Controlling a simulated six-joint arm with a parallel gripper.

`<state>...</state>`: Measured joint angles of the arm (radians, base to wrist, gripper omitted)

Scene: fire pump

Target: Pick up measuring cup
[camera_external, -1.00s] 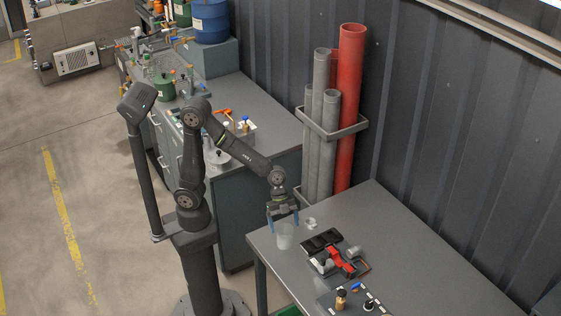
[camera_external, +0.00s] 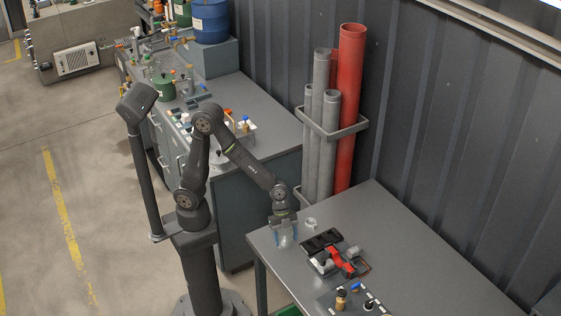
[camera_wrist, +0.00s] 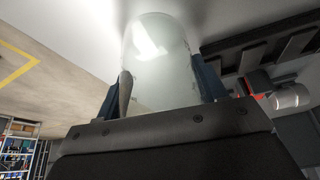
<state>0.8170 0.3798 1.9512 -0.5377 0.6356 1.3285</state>
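The measuring cup (camera_wrist: 160,62) is a translucent whitish cup. In the external view the cup (camera_external: 285,240) stands near the left corner of the grey table (camera_external: 440,262). My gripper (camera_external: 284,238) is lowered over it, pointing down, with one blue finger on each side of the cup. In the wrist view the cup sits between the two fingers of my gripper (camera_wrist: 162,88). The fingers are apart, and small gaps seem to show beside the cup. I cannot tell for certain whether either finger touches it.
A black tray (camera_external: 320,241) and a red and grey tool (camera_external: 342,263) lie just right of the cup. A small white part (camera_external: 310,223) is behind it. More small parts (camera_external: 350,300) sit near the front. The table's right side is clear.

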